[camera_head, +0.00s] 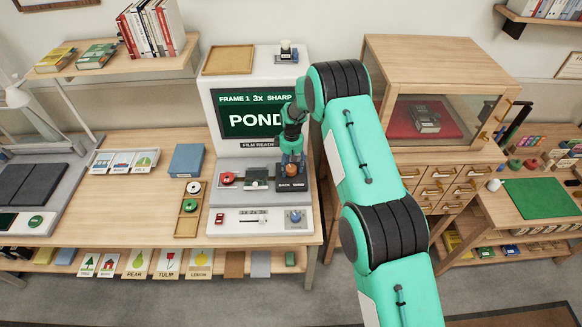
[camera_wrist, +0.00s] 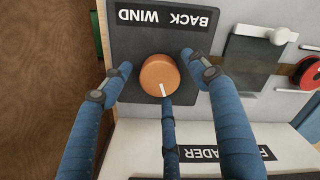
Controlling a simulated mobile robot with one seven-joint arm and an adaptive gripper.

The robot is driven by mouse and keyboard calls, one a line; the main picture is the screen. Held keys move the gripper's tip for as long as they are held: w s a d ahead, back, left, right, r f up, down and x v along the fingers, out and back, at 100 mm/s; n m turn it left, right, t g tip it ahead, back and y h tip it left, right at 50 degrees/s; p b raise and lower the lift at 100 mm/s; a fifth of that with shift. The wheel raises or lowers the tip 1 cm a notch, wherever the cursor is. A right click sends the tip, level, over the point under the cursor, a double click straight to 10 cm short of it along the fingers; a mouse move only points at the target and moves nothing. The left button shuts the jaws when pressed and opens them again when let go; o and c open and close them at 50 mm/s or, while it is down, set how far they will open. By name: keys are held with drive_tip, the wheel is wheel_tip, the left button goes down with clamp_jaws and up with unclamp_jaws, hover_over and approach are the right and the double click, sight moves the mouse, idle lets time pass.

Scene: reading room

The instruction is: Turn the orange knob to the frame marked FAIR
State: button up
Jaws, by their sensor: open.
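The orange knob (camera_wrist: 158,76) sits on a dark plate (camera_wrist: 122,48) lettered WIND and BACK, upside down in the wrist view. Its white mark points down in that view. My gripper (camera_wrist: 157,72) is open, with blue fingers to the left and right of the knob and a third below it. I cannot tell whether any finger touches it. In the head view the knob (camera_head: 291,168) is partly hidden by my gripper (camera_head: 291,160). The reader's screen (camera_head: 238,112) shows FRAME 1, 3x, SHARP and POND, its right side covered by my arm.
Beside the knob are a film gate (camera_head: 257,178) and a red reel (camera_head: 227,178). A blue knob (camera_head: 294,216) and slider are on the front panel. A glass-fronted cabinet (camera_head: 432,60) stands to the right. Picture cards (camera_head: 124,161) and a blue book (camera_head: 186,160) lie left.

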drive_tip(key=c, duration=1.2)
drive_tip(key=shift+o, duration=0.2)
drive_tip(key=shift+m+b, duration=0.4)
drive_tip(key=m+b, duration=0.2)
drive_tip(key=m, duration=0.1)
drive_tip(key=shift+m+b, duration=0.7)
drive_tip(key=shift+m, duration=1.3)
drive_tip(key=shift+r, duration=0.1)
drive_tip(key=o, duration=1.2)
drive_tip(key=shift+c, duration=0.2)
